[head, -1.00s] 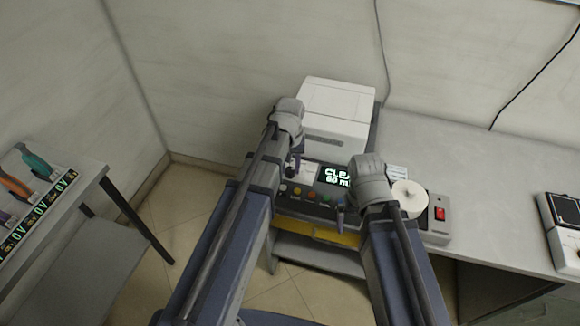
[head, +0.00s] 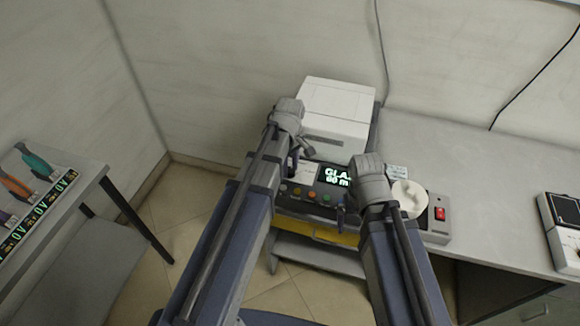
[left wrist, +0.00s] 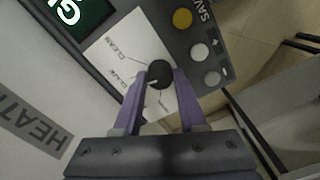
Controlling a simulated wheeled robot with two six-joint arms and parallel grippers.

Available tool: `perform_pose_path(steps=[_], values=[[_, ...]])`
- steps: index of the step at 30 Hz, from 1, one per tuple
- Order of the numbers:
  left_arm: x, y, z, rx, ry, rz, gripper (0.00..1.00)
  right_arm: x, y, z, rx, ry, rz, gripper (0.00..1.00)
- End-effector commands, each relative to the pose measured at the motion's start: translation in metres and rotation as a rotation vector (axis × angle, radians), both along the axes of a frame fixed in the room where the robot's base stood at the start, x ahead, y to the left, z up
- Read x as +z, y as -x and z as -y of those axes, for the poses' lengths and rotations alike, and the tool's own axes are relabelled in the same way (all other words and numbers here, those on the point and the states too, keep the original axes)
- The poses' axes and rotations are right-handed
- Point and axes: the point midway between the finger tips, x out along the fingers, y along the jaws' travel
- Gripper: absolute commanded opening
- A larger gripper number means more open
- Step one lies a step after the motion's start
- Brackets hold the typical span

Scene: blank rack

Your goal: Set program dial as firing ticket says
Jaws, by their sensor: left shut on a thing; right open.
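The program dial (left wrist: 160,75) is a small black knob on a white label plate (left wrist: 112,55) in the left wrist view. Lines on the plate lead to words, of which CLEAN and what looks like GLAZE are readable. The dial's pale mark points to the lower left, towards the GLAZE side. My left gripper (left wrist: 160,88) is shut on the dial; it also shows in the head view (head: 292,163), where it hides the dial. The display (head: 334,176) shows "GLA" and "60 m", partly covered by my right arm. My right gripper (head: 341,214) is open and empty before the panel.
A small white card with print (head: 397,172) stands behind a round white part (head: 408,199); its text is unreadable. A red switch (head: 440,213) is at the panel's right end. Coloured buttons (head: 310,195) line the front. A white box-shaped unit (head: 337,108) stands behind.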

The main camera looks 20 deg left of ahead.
Motion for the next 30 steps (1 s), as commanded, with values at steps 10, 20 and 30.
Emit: perform_pose_path(steps=[10,20,30], values=[[-0.0001,0.0003,0.0002,0.303,0.000,-0.001,0.00,-0.0001,0.0000,0.0000,0.000,0.000,0.000,1.00],[-0.0001,0.0003,0.0002,0.496,0.000,-0.001,0.00,-0.0001,0.0000,0.0000,0.000,0.000,0.000,1.00],[-0.0001,0.0003,0.0002,0.570,0.001,-0.001,0.00,-0.0001,0.0000,0.0000,0.000,0.000,0.000,1.00]])
